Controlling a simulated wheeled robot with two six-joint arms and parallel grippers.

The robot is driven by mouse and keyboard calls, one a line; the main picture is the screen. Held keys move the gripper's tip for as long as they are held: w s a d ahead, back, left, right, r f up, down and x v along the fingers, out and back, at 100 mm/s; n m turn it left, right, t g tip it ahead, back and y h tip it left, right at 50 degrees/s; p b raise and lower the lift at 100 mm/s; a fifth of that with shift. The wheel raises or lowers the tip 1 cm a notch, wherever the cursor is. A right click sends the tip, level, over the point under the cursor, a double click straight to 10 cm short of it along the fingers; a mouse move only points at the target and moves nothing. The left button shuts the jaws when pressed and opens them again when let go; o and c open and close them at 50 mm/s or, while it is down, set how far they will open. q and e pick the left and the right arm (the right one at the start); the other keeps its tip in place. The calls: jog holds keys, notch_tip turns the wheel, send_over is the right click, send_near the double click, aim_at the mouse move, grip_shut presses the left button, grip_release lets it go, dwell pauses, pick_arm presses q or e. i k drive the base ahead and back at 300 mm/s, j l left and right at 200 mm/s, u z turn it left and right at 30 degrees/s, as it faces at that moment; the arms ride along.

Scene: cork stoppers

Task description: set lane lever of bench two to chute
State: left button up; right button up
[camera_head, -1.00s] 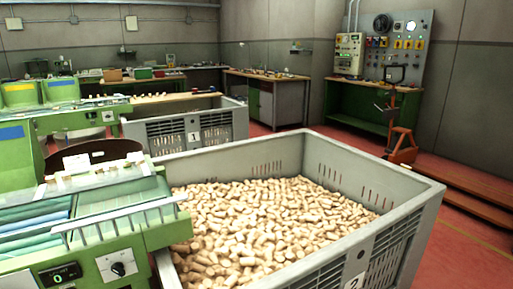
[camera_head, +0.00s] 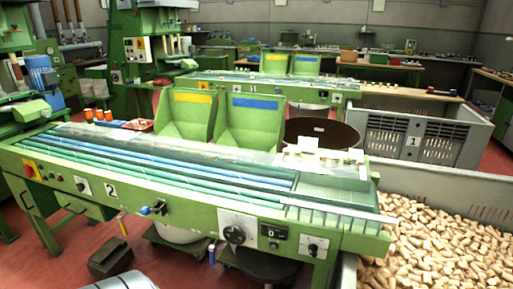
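Bench two (camera_head: 205,204) is a long green bench marked with a white "2", running from the left to the right of centre in the head view. Its top carries green and blue lanes that end at a slatted grate on the right. A small lever with a blue knob (camera_head: 145,211) sticks out of the front panel. A black round knob on a white plate (camera_head: 234,235), a counter display (camera_head: 272,231) and a small dial (camera_head: 313,249) sit further right. I cannot read which setting the lever is at. Neither of my grippers is in view.
A grey crate of corks (camera_head: 440,180) stands right of the bench, with another crate marked 1 (camera_head: 412,142) behind it. Two green chutes (camera_head: 250,127) and a brown tub (camera_head: 322,133) stand behind the bench. Red floor (camera_head: 75,245) shows in front, with a dark block (camera_head: 110,258).

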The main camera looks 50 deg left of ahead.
aim_at(145, 210)
jog(key=u, duration=2.45)
